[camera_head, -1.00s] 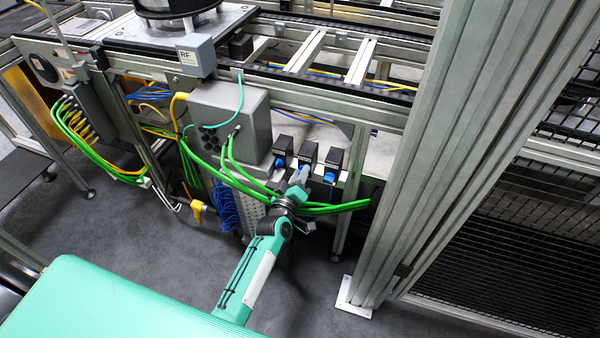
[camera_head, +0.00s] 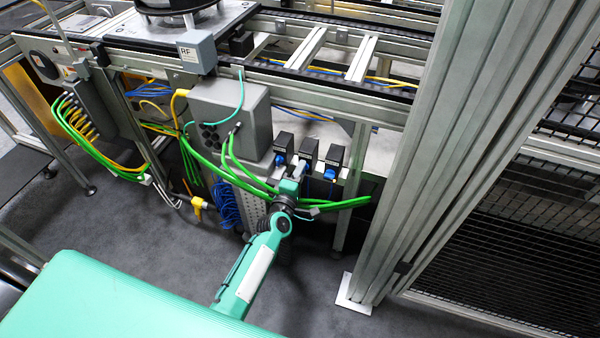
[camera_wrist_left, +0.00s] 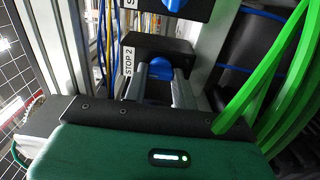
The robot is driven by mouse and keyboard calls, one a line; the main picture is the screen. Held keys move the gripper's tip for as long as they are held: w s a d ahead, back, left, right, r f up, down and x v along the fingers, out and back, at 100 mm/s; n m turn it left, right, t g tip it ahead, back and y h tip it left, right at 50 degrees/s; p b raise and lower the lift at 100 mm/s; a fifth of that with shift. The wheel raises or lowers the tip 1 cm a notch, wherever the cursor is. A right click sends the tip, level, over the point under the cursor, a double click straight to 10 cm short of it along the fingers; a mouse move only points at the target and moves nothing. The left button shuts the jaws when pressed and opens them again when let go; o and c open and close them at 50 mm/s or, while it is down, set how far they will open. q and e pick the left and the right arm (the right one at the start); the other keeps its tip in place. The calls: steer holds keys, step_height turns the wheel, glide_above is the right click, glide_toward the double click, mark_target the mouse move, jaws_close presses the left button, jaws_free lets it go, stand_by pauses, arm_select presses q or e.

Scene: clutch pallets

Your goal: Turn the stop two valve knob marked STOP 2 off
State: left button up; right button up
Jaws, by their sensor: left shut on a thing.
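The STOP 2 valve is a black block (camera_wrist_left: 160,46) with a white label reading STOP 2 (camera_wrist_left: 128,62) in the left wrist view. Its blue knob (camera_wrist_left: 160,67) sits between the two grey fingers of my left gripper (camera_wrist_left: 162,86), which is shut on it. In the head view my left gripper (camera_head: 299,169) reaches the middle one of three black valve blocks (camera_head: 308,148). There the fingers hide the middle knob. The knob's exact angle is hard to read. My right gripper is not in view.
Neighbouring blue knobs (camera_head: 280,160) and (camera_head: 330,174) flank the held one closely. Green hoses (camera_head: 340,205) cross by my wrist and show close on the right in the wrist view (camera_wrist_left: 265,90). A thick metal post (camera_head: 425,150) stands to the right. Grey floor lies below.

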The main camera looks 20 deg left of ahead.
stand_by(0.3)
arm_select(q)
steer(key=o, duration=0.9)
steer(key=shift+o, duration=0.5)
steer(key=s, duration=1.3)
steer(key=shift+s+a, duration=0.25)
steer(key=shift+s, duration=0.15)
